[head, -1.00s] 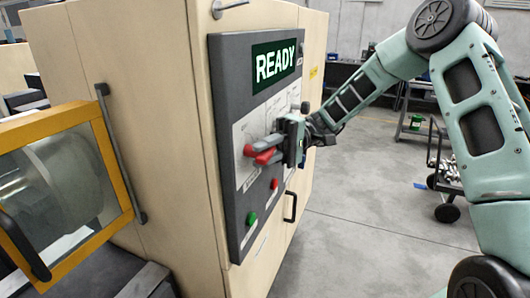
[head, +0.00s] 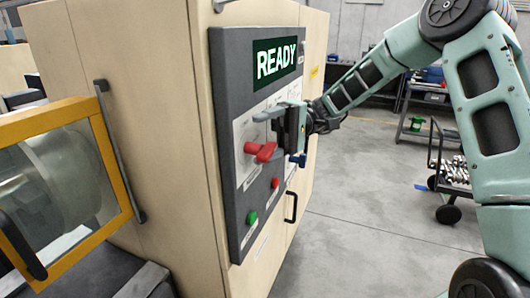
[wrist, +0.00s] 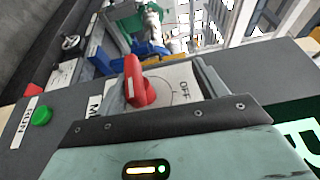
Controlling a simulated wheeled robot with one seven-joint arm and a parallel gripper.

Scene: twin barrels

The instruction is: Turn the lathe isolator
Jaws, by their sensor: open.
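The lathe isolator is a red rotary handle (head: 261,151) on the dark control panel (head: 228,90) of the cream cabinet. In the wrist view the red handle (wrist: 136,82) stands on a pale plate (wrist: 180,80) marked OFF. My gripper (head: 275,122) is open, up and to the right of the handle in the head view. In the wrist view its fingers show either side of the handle, but in the head view the handle is clear of them. Whether they touch the panel cannot be told.
A READY screen (head: 277,60) is at the panel's top. A green button (head: 252,218) and a red button (head: 275,183) sit below the handle. A yellow-framed window (head: 65,190) is at left. A wheeled trolley (head: 450,175) stands at right; the floor between is clear.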

